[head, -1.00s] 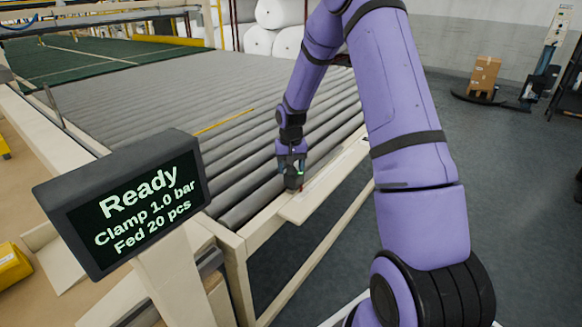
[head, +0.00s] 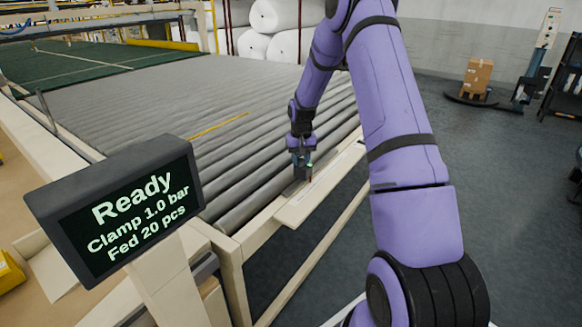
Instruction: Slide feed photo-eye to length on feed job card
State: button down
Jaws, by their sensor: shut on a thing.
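My gripper (head: 302,174) is at the right side rail (head: 290,211) of the roller table, low over its pale ledge. It is shut on a small dark thing at the rail, which looks like the photo-eye; the fingers hide most of it. A thin strip with a reddish mark, perhaps a scale, runs along the ledge beside the gripper; its figures are too small to read. The feed job card is not seen in this view.
A display (head: 119,208) at the left front reads "Ready, Clamp 1.0 bar, Fed 20 pcs". Grey rollers (head: 150,105) fill the table, with a yellow strip (head: 219,125) across them. A carton (head: 477,76) stands at the back right. The floor right of the rail is clear.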

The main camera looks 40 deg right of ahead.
jog(key=d, duration=0.2)
jog(key=w+d, duration=0.1)
jog(key=d, duration=0.1)
jog(key=w+d, duration=0.1)
jog(key=d, duration=0.1)
jog(key=shift+w, duration=0.1)
jog(key=c, duration=0.8)
grip_release()
jog(key=shift+a, duration=0.1)
notch_tip(320, 180, up, 11)
jog(key=shift+f, duration=0.1)
